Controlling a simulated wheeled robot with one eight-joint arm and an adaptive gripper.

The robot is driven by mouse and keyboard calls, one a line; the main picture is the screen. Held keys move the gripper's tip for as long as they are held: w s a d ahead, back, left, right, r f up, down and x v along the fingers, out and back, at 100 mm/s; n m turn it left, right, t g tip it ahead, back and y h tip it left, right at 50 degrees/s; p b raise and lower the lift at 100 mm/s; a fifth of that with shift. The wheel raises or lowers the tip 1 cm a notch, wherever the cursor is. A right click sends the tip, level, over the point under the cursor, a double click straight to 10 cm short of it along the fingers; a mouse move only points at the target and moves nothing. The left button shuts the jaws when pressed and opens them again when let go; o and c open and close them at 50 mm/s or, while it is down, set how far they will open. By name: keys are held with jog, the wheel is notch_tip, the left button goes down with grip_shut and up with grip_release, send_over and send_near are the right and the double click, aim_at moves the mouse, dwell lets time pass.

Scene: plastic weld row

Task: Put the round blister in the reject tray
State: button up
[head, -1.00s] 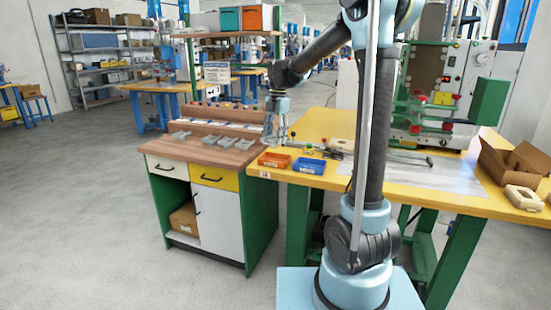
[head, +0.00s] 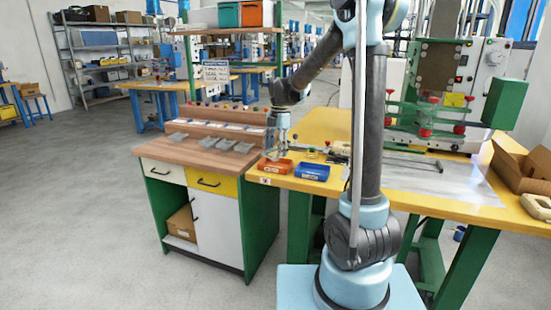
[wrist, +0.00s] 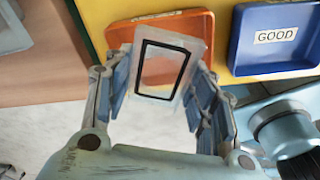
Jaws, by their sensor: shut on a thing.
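My gripper (wrist: 158,95) is shut on a clear, flat blister (wrist: 161,69) with a black rectangular outline; no round shape shows on it. In the head view my gripper (head: 275,152) hangs low over the orange tray (head: 277,168), and the blister is too small to make out there. In the wrist view the orange tray (wrist: 196,22) lies beyond the blister, which covers part of it; its label is mostly hidden. The blue tray (wrist: 276,66), labelled GOOD, sits to its right, also seen in the head view (head: 312,171).
The trays stand at the left end of the yellow table (head: 330,122). A wooden-topped bench (head: 160,150) with several grey pieces adjoins it on the left. A green press (head: 440,90) stands behind, with an open carton (head: 520,172) at the right.

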jog(key=shift+f, duration=1.6)
jog(key=o, duration=0.7)
